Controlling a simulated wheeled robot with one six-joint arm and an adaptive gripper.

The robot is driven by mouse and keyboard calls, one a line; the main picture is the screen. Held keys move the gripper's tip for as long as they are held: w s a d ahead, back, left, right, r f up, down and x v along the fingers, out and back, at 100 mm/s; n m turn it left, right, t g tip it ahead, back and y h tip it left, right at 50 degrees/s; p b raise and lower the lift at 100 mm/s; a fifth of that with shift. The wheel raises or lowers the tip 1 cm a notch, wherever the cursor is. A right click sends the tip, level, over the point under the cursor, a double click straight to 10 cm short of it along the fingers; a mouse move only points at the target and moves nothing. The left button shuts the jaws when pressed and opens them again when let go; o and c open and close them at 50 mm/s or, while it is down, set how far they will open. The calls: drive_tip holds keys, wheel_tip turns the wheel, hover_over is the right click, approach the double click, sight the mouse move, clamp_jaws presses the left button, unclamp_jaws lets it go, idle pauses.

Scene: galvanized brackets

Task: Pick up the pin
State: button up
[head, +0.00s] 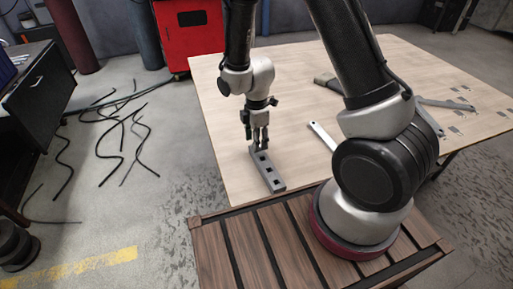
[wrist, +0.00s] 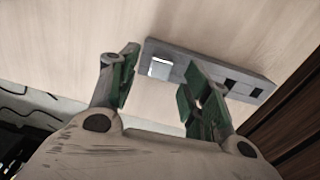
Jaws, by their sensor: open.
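A grey bar with square holes (head: 268,175) lies on the near left part of the wooden table. It also shows in the wrist view (wrist: 208,74), beyond my fingers. My gripper (head: 260,144) points down over the far end of this bar. In the wrist view my gripper (wrist: 160,80) is open, with its green-padded fingers apart. A bright, shiny square (wrist: 160,69) shows on the bar between the fingers; I cannot tell whether it is the pin or an opening. The bar's other squares are dark. No pin can be made out for certain in either view.
The wooden table (head: 225,110) is mostly clear around the bar. A pale flat strip (head: 322,136) lies to the right, near my arm. Flat metal pieces (head: 445,104) lie at the far right. A slatted brown surface (head: 230,250) is in front.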

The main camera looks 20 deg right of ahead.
drive_tip(key=shift+f, duration=0.95)
drive_tip(key=shift+c, duration=0.4)
clamp_jaws()
drive_tip(key=shift+r, duration=0.15)
